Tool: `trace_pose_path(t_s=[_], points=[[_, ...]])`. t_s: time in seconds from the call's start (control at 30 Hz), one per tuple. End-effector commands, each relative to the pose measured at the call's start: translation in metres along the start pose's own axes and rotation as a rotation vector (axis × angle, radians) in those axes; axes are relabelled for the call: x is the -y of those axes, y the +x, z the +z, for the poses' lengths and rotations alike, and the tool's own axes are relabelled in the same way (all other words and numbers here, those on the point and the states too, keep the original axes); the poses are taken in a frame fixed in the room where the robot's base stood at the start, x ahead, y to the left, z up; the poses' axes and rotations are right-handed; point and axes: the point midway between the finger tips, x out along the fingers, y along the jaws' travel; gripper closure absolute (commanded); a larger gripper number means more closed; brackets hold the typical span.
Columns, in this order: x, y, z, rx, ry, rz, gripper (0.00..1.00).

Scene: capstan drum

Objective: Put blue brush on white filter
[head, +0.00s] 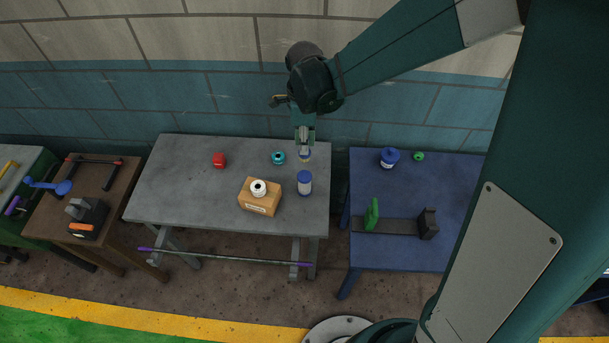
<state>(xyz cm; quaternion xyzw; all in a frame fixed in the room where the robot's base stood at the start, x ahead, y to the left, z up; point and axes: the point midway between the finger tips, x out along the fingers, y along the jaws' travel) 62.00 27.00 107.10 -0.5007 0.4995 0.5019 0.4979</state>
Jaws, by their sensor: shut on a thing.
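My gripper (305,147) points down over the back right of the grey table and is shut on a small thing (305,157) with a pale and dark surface. My fingers partly hide it, and I cannot tell whether it is the blue brush or whether it touches the table. A white ring-shaped thing (258,187), which looks like the white filter, lies on top of a cardboard box (261,203), left of and in front of my gripper. A blue tool with a rounded end (61,187), possibly a brush, lies at the far left.
A blue jar with a pale band (304,183) stands right of the box. A teal ring (278,158) and a red thing (219,160) stand on the grey table (170,190). A blue table (400,257) with several things stands to the right. The grey table's left is clear.

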Motion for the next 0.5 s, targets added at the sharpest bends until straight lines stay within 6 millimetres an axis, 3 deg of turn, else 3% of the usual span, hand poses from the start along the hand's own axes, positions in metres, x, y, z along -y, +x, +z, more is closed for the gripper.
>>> trace_pose_path(t_s=[0.27, 0.5], points=[[0.000, 0.009, 0.000, 0.000, 0.000, 0.000, 0.97], [0.001, 0.035, 0.000, 0.000, 0.000, 0.000, 0.97]])
